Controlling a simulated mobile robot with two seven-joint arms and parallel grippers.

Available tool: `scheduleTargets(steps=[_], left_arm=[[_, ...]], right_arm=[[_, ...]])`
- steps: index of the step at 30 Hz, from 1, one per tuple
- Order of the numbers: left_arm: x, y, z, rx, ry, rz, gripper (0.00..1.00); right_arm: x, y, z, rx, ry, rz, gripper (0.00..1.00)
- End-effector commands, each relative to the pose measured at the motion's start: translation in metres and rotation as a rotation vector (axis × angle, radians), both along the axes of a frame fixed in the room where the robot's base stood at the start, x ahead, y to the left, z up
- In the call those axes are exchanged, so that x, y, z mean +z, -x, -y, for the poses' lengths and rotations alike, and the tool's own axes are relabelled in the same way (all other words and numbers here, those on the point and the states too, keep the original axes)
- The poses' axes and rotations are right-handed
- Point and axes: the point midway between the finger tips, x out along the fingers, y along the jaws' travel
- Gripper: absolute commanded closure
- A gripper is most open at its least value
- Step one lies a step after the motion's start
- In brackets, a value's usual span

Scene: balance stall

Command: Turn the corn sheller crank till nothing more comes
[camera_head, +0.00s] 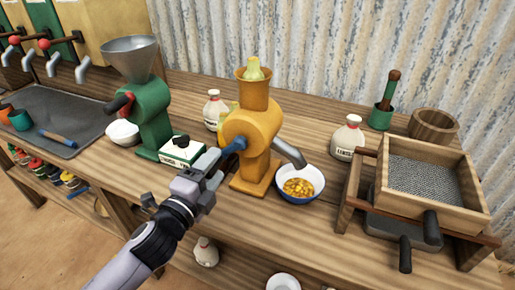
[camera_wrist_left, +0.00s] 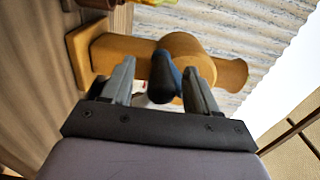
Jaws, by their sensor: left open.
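The yellow corn sheller (camera_head: 257,130) stands upright on the wooden table, with a corn cob (camera_head: 253,69) sticking out of its top hopper. A white bowl with a blue outside (camera_head: 299,196) sits under its spout and holds yellow kernels (camera_head: 298,187). My left gripper (camera_head: 214,166) is at the sheller's left side, by the blue crank handle (camera_head: 234,146). In the left wrist view the open fingers (camera_wrist_left: 160,85) stand on either side of the dark blue handle (camera_wrist_left: 165,77), with visible gaps. My right gripper is in neither view.
A green grinder (camera_head: 151,117) with a metal funnel and a white box (camera_head: 183,151) stand left of the sheller. White jugs (camera_head: 348,138) stand behind. A wooden sieve box (camera_head: 430,178) on a stand is at the right. The table front below the bowl is clear.

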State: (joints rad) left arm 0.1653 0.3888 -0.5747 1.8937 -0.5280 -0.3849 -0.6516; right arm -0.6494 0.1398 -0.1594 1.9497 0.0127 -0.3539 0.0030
Motion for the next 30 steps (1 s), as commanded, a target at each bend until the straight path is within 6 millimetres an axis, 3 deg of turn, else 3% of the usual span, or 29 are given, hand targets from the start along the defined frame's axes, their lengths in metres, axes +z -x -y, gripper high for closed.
scheduleTargets(steps=[24, 30], left_arm=[[-0.001, 0.07, -0.025, -0.001, 0.002, -0.002, 0.4], [0.0, 0.076, -0.027, -0.001, 0.0, 0.001, 0.4]], right_arm=[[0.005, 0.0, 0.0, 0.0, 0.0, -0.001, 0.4], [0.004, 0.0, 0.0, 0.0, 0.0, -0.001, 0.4]])
